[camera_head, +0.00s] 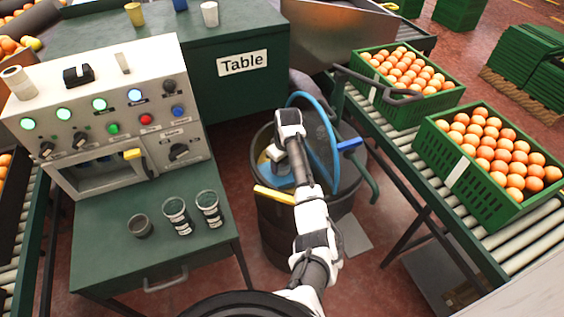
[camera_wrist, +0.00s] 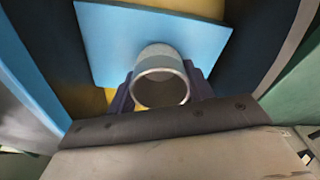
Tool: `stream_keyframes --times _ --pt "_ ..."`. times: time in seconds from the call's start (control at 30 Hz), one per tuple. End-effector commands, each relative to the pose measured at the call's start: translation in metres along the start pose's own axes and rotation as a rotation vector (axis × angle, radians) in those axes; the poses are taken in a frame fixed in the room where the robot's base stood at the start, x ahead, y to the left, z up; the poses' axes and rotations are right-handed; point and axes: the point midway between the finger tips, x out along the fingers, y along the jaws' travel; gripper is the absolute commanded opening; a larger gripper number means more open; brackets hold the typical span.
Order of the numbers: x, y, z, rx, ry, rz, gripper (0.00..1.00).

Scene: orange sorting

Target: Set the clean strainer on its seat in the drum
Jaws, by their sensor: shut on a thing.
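The dark drum (camera_head: 268,232) stands open between the green table and the roller conveyor, with my arm reaching down into it. In the wrist view my gripper (camera_wrist: 160,92) is shut on a pale grey metal cylinder (camera_wrist: 160,60) with an open round end, which appears to be the strainer. The cylinder is over a light blue square plate (camera_wrist: 105,45) inside the drum, with yellow showing around the plate. I cannot tell whether the cylinder touches the plate, and no separate seat is clear. In the head view the gripper and cylinder are hard to make out.
Several dark cups (camera_head: 178,216) stand on the left table below a control panel (camera_head: 110,110). Orange crates (camera_head: 490,160) sit on the conveyor at right.

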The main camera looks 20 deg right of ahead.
Motion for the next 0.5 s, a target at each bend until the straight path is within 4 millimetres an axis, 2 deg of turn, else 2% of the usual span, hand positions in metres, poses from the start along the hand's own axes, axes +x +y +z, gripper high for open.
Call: stream_keyframes --times 0.4,0.43,0.5 --pt "0.0061 -0.0001 0.0006 0.000 0.001 0.000 0.28" --pt "0.0053 0.0000 0.0006 0.000 0.001 0.000 0.55" --pt "0.0051 0.0001 0.0006 0.000 0.001 0.000 0.64"
